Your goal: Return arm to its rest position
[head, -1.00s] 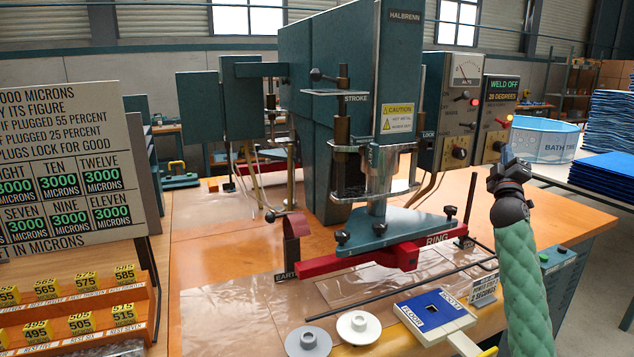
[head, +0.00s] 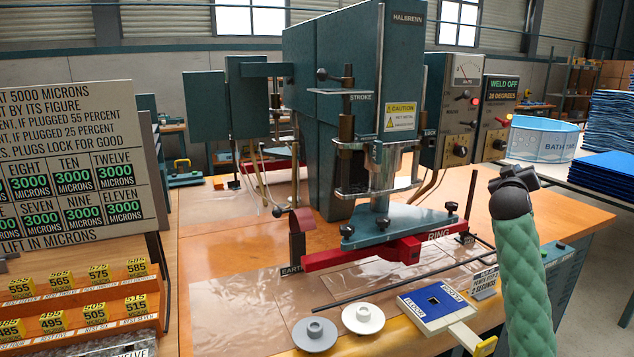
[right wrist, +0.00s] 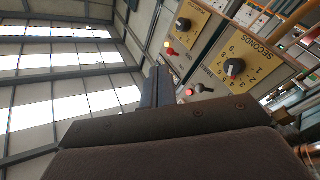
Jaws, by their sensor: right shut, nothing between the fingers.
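My right arm comes up from the bottom right of the head view in a green sleeve, and its dark gripper (head: 512,178) is raised beside the welding press (head: 330,100). It is to the right of the press, in front of the control boxes, and touches nothing that I can see. Its fingers are hard to make out there. In the right wrist view the gripper fingers (right wrist: 157,85) are together with nothing between them. They point toward the control panel (right wrist: 240,55) with its knobs and a lit red lamp. My left gripper is not in view.
The red ring arm (head: 385,252) juts over the bench. Two round plugs, a grey one (head: 315,334) and a white one (head: 363,318), lie beside a blue plate (head: 437,306). A sign board (head: 70,160) and orange racks (head: 85,318) stand left. Blue stacks (head: 605,175) are at right.

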